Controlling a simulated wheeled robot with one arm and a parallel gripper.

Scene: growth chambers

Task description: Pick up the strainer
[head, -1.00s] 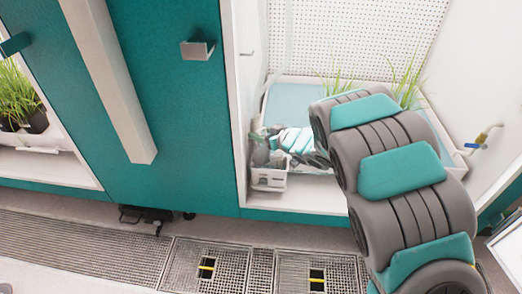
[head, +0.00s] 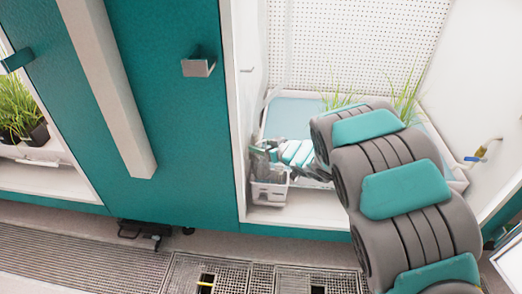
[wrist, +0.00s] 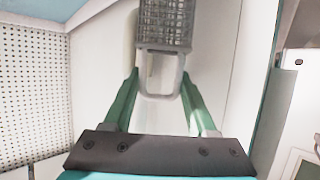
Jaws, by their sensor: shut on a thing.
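The strainer (wrist: 166,24) shows in the wrist view as a grey mesh basket at the top, with a pale open loop frame at its near end. My gripper (wrist: 159,76) has its green fingers on either side of that loop and is shut on it. The far end of the mesh is cut off by the picture edge. In the head view my gripper (head: 279,151) is low inside the open chamber, over a small white caddy (head: 269,193). Grey shapes there are too small to tell apart, so I cannot tell whether the strainer touches the caddy.
A pale tray (head: 290,108) with grass plants (head: 405,100) lies behind my arm. The chamber has a perforated back wall (head: 350,40) and white side walls. A brass valve (head: 487,149) sticks out at right. A teal door (head: 165,110) with a handle (head: 198,68) stands left.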

